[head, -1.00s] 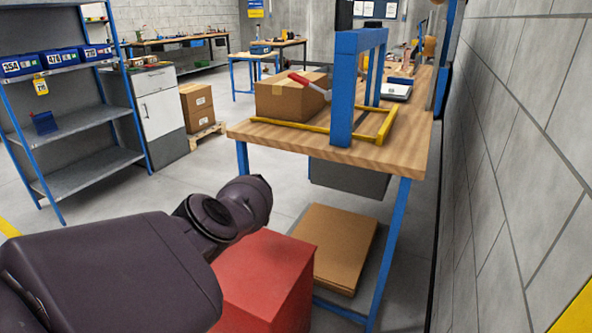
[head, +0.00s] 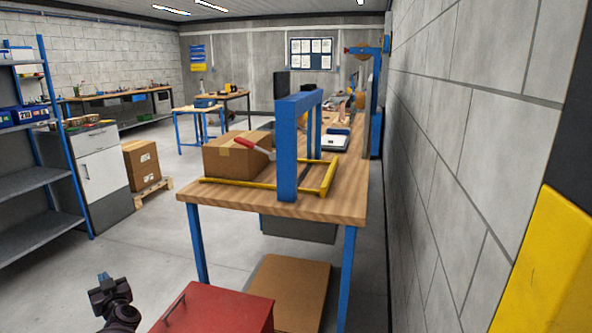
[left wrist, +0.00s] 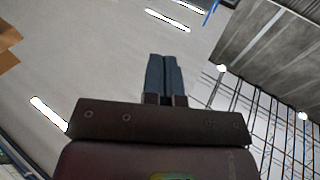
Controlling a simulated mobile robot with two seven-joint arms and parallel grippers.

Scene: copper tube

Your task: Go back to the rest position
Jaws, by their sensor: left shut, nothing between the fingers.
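My left gripper (head: 104,281) is low at the bottom left of the head view, pointing up, beside a red box and apart from the workbench. In the left wrist view its two dark fingers (left wrist: 167,72) lie together, shut, with nothing between them. Beyond them that view shows the ceiling with bright lamps. My right gripper is in neither view.
A wooden workbench (head: 340,200) with a blue frame (head: 287,150) and a cardboard box (head: 225,158) stands ahead. A red box (head: 222,311) is close in front. A block wall (head: 455,130) runs along the right. Open floor (head: 150,235) lies at the left.

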